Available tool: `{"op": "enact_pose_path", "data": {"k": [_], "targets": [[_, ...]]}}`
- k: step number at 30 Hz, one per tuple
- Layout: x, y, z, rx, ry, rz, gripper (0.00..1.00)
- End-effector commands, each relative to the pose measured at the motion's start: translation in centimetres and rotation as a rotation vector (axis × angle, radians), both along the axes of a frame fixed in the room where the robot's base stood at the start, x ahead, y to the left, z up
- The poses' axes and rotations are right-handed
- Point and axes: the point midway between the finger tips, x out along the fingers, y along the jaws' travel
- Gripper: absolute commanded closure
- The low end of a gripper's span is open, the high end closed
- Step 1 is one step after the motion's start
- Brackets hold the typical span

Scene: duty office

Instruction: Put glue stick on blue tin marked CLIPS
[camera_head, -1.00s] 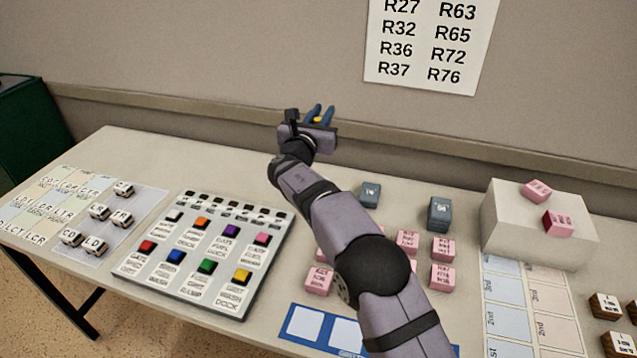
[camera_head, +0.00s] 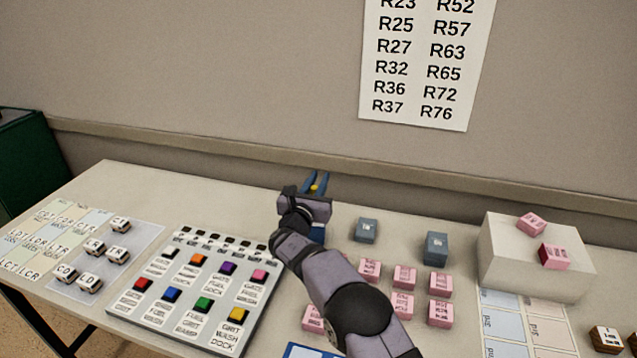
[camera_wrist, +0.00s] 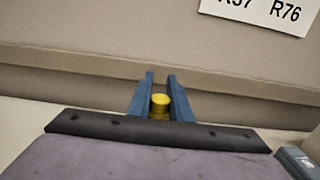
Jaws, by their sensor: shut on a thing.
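My gripper (camera_head: 317,180) is shut on a small yellow round-topped thing (camera_head: 315,188), which looks like the glue stick. In the wrist view, the yellow cylinder (camera_wrist: 160,103) sits upright between the two blue fingers (camera_wrist: 160,90), and its lower part is hidden behind the gripper body. A blue thing (camera_head: 318,234) shows on the table just below my gripper in the head view, mostly hidden by my arm. It may be the blue tin, but no CLIPS marking can be read.
Two blue-grey blocks (camera_head: 367,230) (camera_head: 436,248) stand to the right, with several pink blocks (camera_head: 404,277) before them. A white box (camera_head: 530,262) bears two pink blocks. A button panel (camera_head: 195,290) lies left. The back wall is close behind my gripper.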

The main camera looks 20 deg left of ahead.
Motion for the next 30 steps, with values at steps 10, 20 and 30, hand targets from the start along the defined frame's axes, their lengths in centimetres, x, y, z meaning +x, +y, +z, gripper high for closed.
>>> {"op": "enact_pose_path", "data": {"k": [10, 20, 30], "targets": [[0.00, 0.01, -0.88, 0.001, -0.002, 0.000, 1.00], [0.00, 0.01, -1.09, 0.001, -0.001, 0.000, 0.63], [0.00, 0.01, -0.77, 0.001, -0.001, 0.000, 0.63]]}}
